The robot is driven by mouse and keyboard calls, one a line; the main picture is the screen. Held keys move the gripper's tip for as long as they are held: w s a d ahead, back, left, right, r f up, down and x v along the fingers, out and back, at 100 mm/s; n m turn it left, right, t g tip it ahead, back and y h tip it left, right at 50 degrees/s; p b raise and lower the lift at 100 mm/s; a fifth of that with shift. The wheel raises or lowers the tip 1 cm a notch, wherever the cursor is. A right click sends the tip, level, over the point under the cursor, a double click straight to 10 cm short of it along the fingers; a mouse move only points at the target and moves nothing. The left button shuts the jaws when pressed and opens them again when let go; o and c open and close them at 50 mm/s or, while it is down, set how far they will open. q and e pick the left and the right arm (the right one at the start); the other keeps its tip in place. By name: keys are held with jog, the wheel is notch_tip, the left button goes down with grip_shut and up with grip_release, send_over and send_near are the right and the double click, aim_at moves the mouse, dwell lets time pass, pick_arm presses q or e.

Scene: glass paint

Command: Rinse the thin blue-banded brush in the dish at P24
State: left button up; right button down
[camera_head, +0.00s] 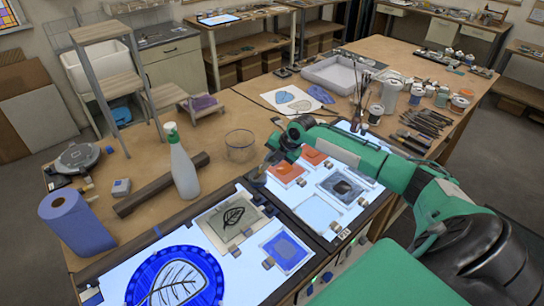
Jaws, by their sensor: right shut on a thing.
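My right gripper (270,157) comes in from the right on a green and black arm, over the far edge of the light table. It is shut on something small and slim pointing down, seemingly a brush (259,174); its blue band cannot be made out. A clear round glass dish (240,147) stands on the wooden bench just behind and left of the gripper, apart from it. No P24 mark is readable. My left gripper is not in view.
Lit panels with a leaf pane (233,217), a blue pane (285,250) and orange panes lie below. A spray bottle (181,168) and a blue roll (76,222) stand left. Jars, brushes and a white tray (335,76) stand behind.

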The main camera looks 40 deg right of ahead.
jog(key=shift+w+d, duration=0.1)
jog(key=shift+w, duration=0.3)
jog(key=shift+s+r, duration=0.1)
jog(key=shift+s+d+r+p, duration=0.2)
jog(key=shift+d+r, duration=0.2)
jog(key=shift+r, duration=0.15)
jog(key=shift+s+d+r+p, duration=0.15)
jog(key=shift+d+r+p, duration=0.15)
jog(key=shift+r, duration=0.25)
jog(key=shift+s+d+r+p, duration=0.15)
jog(key=shift+d+r, duration=0.3)
jog(key=shift+r, duration=0.1)
jog(key=shift+r+p, duration=0.8)
jog(key=shift+r, duration=1.45)
